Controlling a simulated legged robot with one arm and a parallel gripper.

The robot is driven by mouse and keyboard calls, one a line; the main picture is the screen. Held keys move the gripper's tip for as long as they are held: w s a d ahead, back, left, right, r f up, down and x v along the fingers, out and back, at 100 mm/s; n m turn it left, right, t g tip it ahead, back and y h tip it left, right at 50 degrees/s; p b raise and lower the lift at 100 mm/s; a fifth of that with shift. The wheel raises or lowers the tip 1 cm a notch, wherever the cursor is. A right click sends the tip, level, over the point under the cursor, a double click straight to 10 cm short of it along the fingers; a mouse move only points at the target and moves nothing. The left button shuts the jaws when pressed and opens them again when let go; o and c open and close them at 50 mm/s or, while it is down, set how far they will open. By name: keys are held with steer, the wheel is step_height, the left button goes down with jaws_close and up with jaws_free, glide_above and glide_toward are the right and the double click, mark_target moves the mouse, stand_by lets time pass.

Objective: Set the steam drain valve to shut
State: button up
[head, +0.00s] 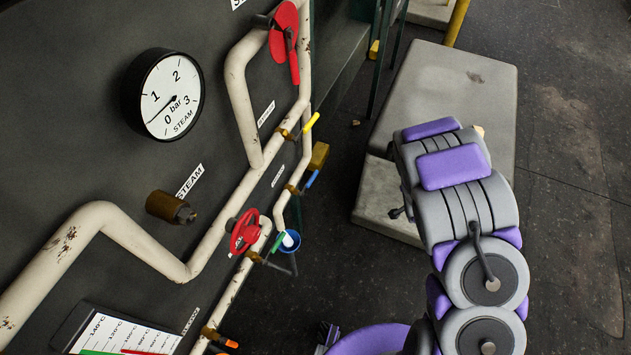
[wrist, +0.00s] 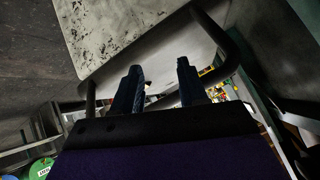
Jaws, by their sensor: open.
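Several valves sit on the cream steam pipes in the head view. They include small levers with a yellow handle (head: 311,123), a blue handle (head: 312,179), a green handle (head: 277,242) and an orange handle (head: 229,343), plus a red handwheel (head: 245,231) and a larger red valve handle (head: 285,40). The small labels are too small to read, so I cannot tell which one is the steam drain valve. My gripper (wrist: 159,66) shows in the wrist view with its two dark fingers apart and nothing held. No valve is recognizable near its fingers.
A pressure gauge (head: 163,94) and a brown fitting (head: 171,207) project from the dark panel. A blue cup (head: 290,241) sits below the pipes. A grey step block (head: 450,80) stands behind my arm. Dark floor (head: 575,200) at the right is clear.

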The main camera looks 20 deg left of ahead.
steer(key=s+a+f+t+y+p, duration=0.1)
steer(key=s+a+f+y, duration=0.1)
steer(key=a, duration=0.2)
steer(key=s+a+f+m+y+p, duration=0.1)
steer(key=a+f, duration=0.2)
steer(key=a, duration=0.2)
steer(key=s+a+f+t+y+p, duration=0.1)
steer(key=s+a+f+y, duration=0.1)
steer(key=a, duration=0.2)
steer(key=s+a+m+t+y+p, duration=0.1)
steer(key=s+a+m+y+p, duration=0.3)
steer(key=s+a, duration=0.6)
steer(key=n+y+b, duration=0.1)
steer(key=b, duration=1.2)
glide_toward(312, 179)
steer(key=shift+f+b+x, duration=0.15)
steer(key=shift+b+x, duration=1.05)
steer(key=shift+x, duration=0.6)
steer(key=shift+f+b+x, duration=0.15)
steer(key=shift+b+x, duration=1.1)
steer(key=shift+x, duration=0.6)
steer(key=shift+f+b+x, duration=0.15)
steer(key=shift+b+x, duration=1.05)
steer(key=shift+x, duration=0.6)
steer(key=shift+d, duration=0.2)
